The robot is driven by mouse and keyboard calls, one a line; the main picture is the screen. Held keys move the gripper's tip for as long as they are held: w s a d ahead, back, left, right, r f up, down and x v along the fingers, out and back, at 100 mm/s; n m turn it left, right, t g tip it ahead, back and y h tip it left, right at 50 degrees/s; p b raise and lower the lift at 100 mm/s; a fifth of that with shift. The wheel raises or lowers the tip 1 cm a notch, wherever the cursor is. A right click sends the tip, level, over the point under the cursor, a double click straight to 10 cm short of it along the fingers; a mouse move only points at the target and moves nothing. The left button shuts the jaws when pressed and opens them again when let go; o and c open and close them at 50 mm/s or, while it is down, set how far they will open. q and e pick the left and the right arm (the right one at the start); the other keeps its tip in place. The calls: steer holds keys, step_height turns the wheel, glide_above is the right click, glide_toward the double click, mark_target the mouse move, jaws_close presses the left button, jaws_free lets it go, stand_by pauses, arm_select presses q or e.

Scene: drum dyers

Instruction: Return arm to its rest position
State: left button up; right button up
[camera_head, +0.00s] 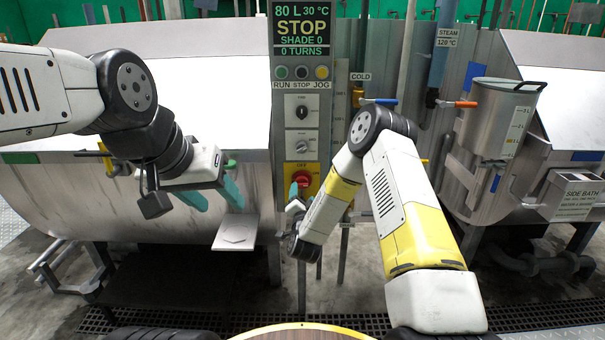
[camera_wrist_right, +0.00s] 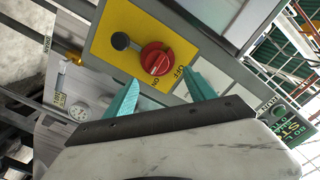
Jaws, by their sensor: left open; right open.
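My left gripper (camera_head: 213,194) is open and empty, its teal fingers in front of the left steel drum (camera_head: 70,195), near a small metal plate (camera_head: 236,232). My right arm bends down in front of the control column, and its gripper (camera_head: 298,198) is small and partly hidden there, close to the red rotary switch (camera_head: 302,179). In the right wrist view the right gripper (camera_wrist_right: 160,92) is open and empty. The red switch (camera_wrist_right: 156,59) on its yellow plate (camera_wrist_right: 125,25) lies just beyond and between the fingertips; I cannot tell whether they touch it.
The control panel (camera_head: 301,31) reads STOP, 80 L, 30 °C, above RUN, STOP and JOG buttons (camera_head: 301,72). A blue-handled COLD valve (camera_head: 378,101), an orange-handled valve (camera_head: 458,104) and a steel measuring tank (camera_head: 497,125) stand right. A round table edge (camera_head: 300,329) is at the bottom.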

step_height(320, 180, up, 11)
steer(key=n+g+y, duration=0.2)
steer(key=n, duration=0.2)
steer(key=s+d+r+n+g+y, duration=0.1)
steer(key=s+d+r+n+g, duration=0.25)
steer(key=s+r, duration=0.45)
steer(key=s+d+r+g, duration=0.2)
steer(key=s+d, duration=0.1)
steer(key=s, duration=0.7)
steer(key=s+d+r+n+g, duration=0.1)
steer(key=s+d, duration=0.3)
steer(key=s, duration=0.7)
steer(key=s+d+r+n+g+h, duration=0.1)
steer(key=s+d+r+g, duration=0.2)
steer(key=s, duration=0.7)
steer(key=shift+s+d+r, duration=0.2)
steer(key=shift+s, duration=0.15)
